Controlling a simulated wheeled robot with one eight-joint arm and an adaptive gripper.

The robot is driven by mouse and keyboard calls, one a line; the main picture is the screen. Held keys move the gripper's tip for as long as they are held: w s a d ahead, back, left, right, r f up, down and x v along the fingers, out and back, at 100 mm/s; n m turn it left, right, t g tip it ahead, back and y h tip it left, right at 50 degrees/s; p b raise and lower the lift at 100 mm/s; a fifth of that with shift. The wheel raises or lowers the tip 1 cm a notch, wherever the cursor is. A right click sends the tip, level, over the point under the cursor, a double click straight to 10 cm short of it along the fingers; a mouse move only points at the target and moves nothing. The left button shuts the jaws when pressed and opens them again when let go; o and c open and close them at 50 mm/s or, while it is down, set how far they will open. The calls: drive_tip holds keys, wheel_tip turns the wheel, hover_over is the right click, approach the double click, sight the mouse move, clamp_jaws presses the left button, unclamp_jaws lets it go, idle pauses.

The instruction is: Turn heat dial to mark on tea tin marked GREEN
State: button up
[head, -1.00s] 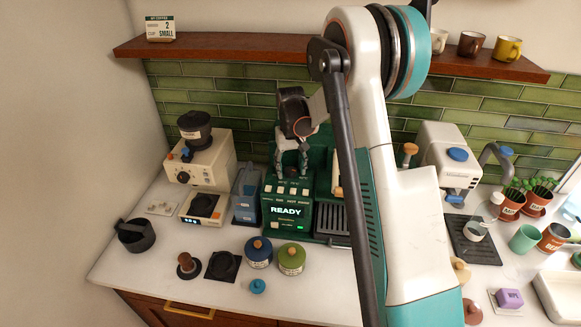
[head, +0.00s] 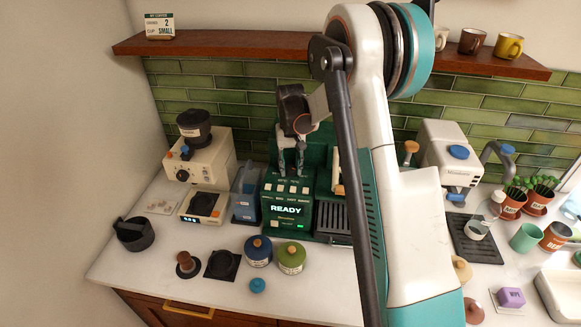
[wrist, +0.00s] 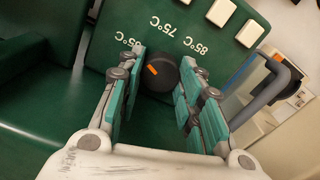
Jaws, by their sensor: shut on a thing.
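The heat dial (wrist: 162,73) is a dark round knob with an orange pointer on the green coffee machine, seen in the wrist view. Its pointer is toward the upper left, on the side of the leftmost temperature mark. Marks 75°C and 85°C lie above and to its right; the leftmost mark's first digit is unclear. My gripper (wrist: 160,82) is shut on the dial, one finger on each side. In the head view my gripper (head: 290,171) reaches the machine's top. A green tin (head: 291,258) and a blue tin (head: 258,252) stand in front; their label print is too small to read.
The machine's display (head: 287,210) reads READY. A blue container (head: 245,195) stands close on its left, and a grinder (head: 200,158) with a scale (head: 203,206) beyond. A drip tray (head: 333,218) is at its right.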

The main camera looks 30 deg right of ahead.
sight(290, 168)
drive_tip(key=m+b, duration=0.2)
drive_tip(key=m, duration=0.2)
drive_tip(key=shift+f+b, duration=0.1)
drive_tip(key=shift+b, duration=0.2)
drive_tip(key=m+b, duration=0.1)
drive_tip(key=m, duration=0.3)
drive_tip(key=shift+b, duration=0.4)
drive_tip(key=shift+m, duration=0.4)
drive_tip(key=o, duration=1.1)
drive_tip(key=shift+r, duration=0.2)
wheel_tip(290, 168, up, 12)
drive_tip(key=shift+f, duration=0.1)
